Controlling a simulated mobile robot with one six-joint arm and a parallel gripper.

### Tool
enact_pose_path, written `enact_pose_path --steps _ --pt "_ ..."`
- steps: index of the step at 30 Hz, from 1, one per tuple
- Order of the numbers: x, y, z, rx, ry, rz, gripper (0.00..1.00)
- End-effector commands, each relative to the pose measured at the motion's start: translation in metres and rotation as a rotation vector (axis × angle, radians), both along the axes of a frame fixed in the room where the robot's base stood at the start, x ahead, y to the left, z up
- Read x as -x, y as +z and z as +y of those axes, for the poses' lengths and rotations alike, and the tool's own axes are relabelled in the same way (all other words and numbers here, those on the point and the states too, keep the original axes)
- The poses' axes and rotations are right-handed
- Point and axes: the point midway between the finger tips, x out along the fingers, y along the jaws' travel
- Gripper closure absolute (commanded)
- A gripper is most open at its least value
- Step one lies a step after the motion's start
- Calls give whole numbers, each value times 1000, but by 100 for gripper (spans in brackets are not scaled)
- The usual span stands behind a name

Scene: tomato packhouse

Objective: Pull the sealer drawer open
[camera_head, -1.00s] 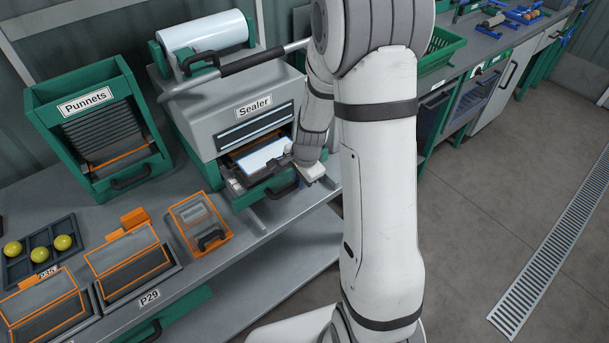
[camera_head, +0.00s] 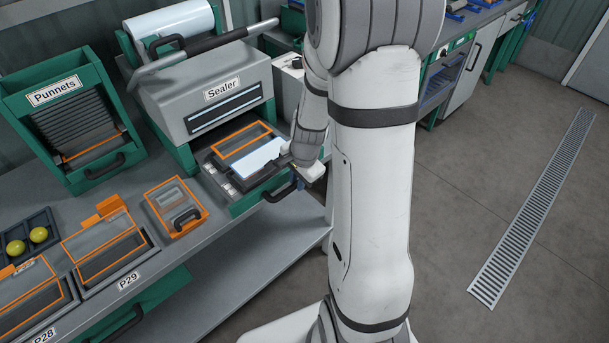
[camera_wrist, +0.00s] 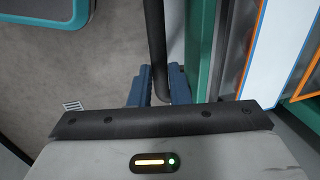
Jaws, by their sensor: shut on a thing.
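The sealer (camera_head: 205,90) is a grey machine in a green frame on the bench, labelled "Sealer". Its drawer (camera_head: 240,203) sticks out of the front, with an orange-edged opening and a white-topped piece in it. The black drawer handle (camera_head: 282,192) is on the drawer's front; in the wrist view the dark handle bar (camera_wrist: 154,40) runs between my blue fingers. My gripper (camera_wrist: 158,84) is shut on this bar. In the head view my gripper is at the drawer's right front, and my arm partly covers that area.
A clear orange-edged box (camera_head: 175,205) stands on the bench left of the drawer. The Punnets rack (camera_head: 75,130) is at the far left, with P29 bin (camera_head: 110,245) in front. The floor on the right is clear, with a drain grate (camera_head: 540,200).

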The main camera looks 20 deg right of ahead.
Motion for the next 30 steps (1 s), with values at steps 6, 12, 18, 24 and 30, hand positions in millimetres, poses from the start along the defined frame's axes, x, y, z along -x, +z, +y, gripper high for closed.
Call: enact_pose_path --steps 6,12,18,24,30 --pt "6 -3 1 -8 -3 17 75" --pt "5 -2 -3 -5 -13 12 62" --pt "4 -1 -6 -4 -17 9 62" --pt "6 20 -8 -2 -18 4 62" --pt "11 52 -9 -2 -16 7 62"
